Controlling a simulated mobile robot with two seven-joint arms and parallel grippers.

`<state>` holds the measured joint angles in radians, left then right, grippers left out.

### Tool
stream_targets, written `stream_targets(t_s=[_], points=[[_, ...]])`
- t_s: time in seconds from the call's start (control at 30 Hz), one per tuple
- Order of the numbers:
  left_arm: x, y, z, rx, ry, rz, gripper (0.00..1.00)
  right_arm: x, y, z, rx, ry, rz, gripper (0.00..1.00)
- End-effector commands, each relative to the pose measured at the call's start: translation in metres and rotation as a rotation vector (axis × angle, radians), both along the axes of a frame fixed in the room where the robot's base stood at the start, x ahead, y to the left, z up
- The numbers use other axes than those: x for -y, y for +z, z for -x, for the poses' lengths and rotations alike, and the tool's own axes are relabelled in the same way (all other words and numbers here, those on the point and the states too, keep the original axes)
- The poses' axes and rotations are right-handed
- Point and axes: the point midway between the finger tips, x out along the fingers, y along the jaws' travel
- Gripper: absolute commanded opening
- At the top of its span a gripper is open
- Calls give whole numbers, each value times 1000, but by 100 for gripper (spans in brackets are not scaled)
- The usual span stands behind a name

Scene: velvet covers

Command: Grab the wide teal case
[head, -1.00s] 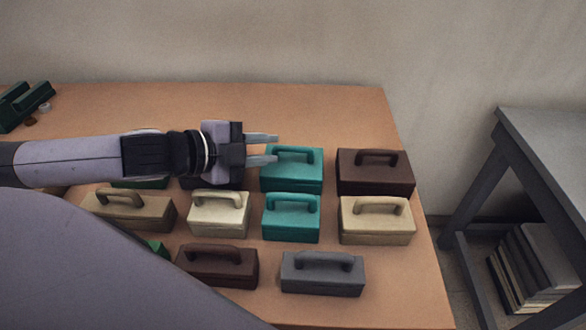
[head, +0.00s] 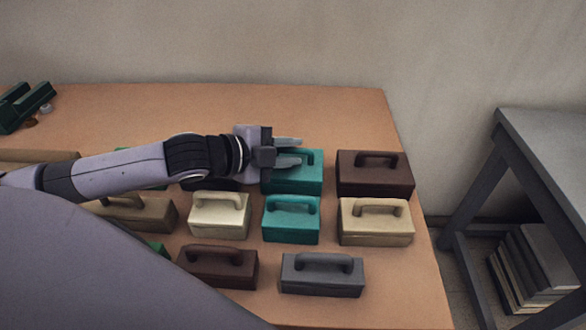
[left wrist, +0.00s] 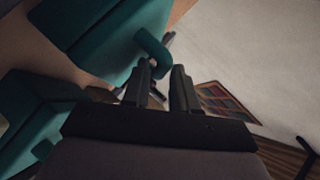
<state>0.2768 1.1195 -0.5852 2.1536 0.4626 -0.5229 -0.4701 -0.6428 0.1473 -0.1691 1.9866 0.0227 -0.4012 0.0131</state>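The wide teal case (head: 298,184) stands in the back row on the table. A narrower teal case (head: 291,224) stands just in front of it. My left gripper (head: 296,151) is over the wide case's back left part, fingers pointing right and apart, hiding part of its handle. In the left wrist view a teal case (left wrist: 85,40) shows at upper left, with its curved handle close to the tips of my left gripper (left wrist: 162,85). I cannot tell whether the handle lies between the fingers. My right gripper is not in view.
A dark brown case (head: 374,178) stands right of the wide teal one. Cream cases (head: 219,220) (head: 376,224), a brown case (head: 215,268) and a grey case (head: 322,275) stand in front.

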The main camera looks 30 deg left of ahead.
Motion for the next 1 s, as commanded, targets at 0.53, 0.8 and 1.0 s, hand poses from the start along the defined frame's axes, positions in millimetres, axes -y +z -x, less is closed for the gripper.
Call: stream_targets(t_s=[0.53, 0.8, 1.0], points=[[0, 1, 0, 2, 0, 0, 0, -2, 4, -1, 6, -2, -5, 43], [-1, 22, -1, 6, 0, -1, 0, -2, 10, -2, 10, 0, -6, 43], [-1, 68, 0, 10, 0, -2, 0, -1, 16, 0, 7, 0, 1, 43]])
